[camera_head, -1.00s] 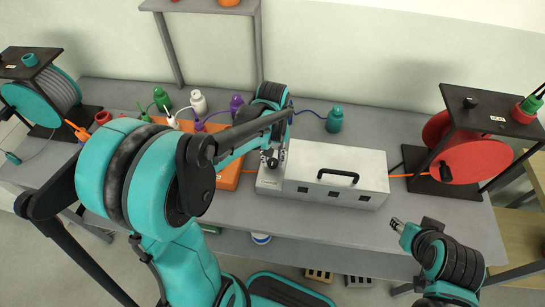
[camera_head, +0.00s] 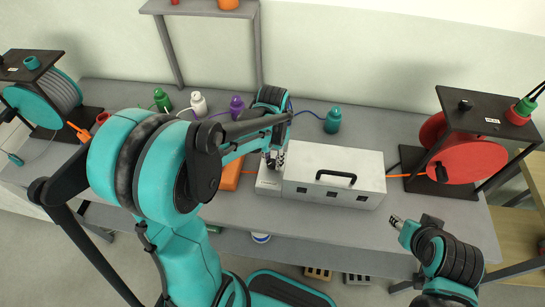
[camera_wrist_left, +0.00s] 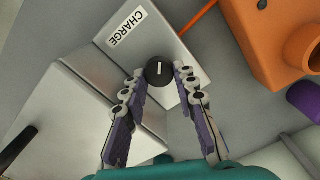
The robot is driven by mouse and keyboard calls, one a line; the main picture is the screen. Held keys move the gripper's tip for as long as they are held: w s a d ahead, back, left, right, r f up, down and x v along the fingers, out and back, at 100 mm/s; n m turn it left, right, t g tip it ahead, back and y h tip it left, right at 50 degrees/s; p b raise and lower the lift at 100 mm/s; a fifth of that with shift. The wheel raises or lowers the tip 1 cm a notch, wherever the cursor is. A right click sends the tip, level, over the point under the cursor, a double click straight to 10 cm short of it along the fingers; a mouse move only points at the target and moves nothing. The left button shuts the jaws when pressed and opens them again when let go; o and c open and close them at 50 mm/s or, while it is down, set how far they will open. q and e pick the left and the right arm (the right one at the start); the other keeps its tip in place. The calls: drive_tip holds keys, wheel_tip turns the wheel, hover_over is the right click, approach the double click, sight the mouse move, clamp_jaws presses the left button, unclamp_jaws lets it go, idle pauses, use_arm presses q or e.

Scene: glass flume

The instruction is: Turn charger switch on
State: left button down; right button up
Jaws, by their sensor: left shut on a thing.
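The charger switch is a round black knob (camera_wrist_left: 158,70) with a short white mark, on a light grey plate (camera_wrist_left: 160,42) labelled CHARGE. In the left wrist view the mark points roughly up and down in the picture. My left gripper (camera_wrist_left: 160,74) has its fingertips on both sides of the knob and is shut on it. In the head view the left gripper (camera_head: 274,161) is over the charger plate (camera_head: 268,184), and its arm and fingers hide the knob. My right gripper (camera_head: 395,220) hangs in front of the table, away from the charger; its jaws are too small to read.
A white box (camera_head: 360,165) with a black handle adjoins the plate on the right. An orange unit (camera_head: 231,174) stands to its left, partly behind my arm. Several bottles line the back. A red cable reel (camera_head: 465,158) is at the right. The table's front right is clear.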

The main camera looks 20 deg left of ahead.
sight(273, 162)
use_arm(q)
drive_tip(key=m, duration=0.4)
drive_tip(key=shift+d+m+p, duration=0.1)
drive_tip(key=shift+m+p, duration=0.2)
drive_tip(key=m, duration=0.4)
drive_tip(key=shift+s+m, duration=0.1)
drive_tip(key=shift+m, duration=0.3)
drive_tip(key=c, duration=1.5)
unclamp_jaws()
drive_tip(key=shift+o, duration=0.2)
wheel_tip(273, 162, up, 12)
